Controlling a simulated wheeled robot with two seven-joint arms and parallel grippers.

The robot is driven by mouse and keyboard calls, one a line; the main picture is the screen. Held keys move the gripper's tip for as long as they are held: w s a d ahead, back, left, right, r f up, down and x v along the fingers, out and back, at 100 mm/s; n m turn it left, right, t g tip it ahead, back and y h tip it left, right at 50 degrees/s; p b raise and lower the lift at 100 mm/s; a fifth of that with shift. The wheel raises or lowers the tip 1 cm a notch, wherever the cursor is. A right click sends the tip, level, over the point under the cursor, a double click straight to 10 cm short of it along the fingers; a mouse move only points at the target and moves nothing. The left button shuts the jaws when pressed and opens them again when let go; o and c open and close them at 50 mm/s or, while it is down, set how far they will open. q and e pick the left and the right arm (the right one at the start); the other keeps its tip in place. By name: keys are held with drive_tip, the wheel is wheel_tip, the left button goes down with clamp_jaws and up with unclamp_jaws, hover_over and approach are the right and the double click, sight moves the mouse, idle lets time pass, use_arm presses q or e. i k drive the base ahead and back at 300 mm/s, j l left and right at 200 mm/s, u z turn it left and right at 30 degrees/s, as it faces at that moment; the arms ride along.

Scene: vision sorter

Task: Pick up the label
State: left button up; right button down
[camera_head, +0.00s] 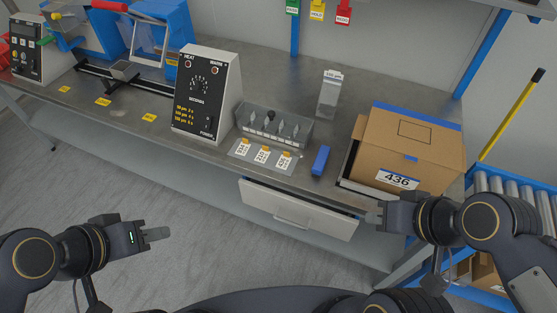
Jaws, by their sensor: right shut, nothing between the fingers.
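A cardboard box (425,145) at the right bears a white label reading 436 (397,180). My right gripper (372,216) is shut and empty, below the box near the drawer's right end.
A drawer (298,208) stands open under the bench edge. A roller conveyor (510,190) is at the right.

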sight(284, 161)
drive_tip(key=i+l+u, duration=0.1)
drive_tip(key=l+u, duration=0.15)
drive_tip(key=u, duration=0.2)
drive_tip(key=l+u, duration=0.3)
drive_tip(key=u, duration=0.15)
drive_tip(key=i+l+u, duration=0.1)
drive_tip(key=l+u, duration=0.35)
drive_tip(key=j, duration=0.15)
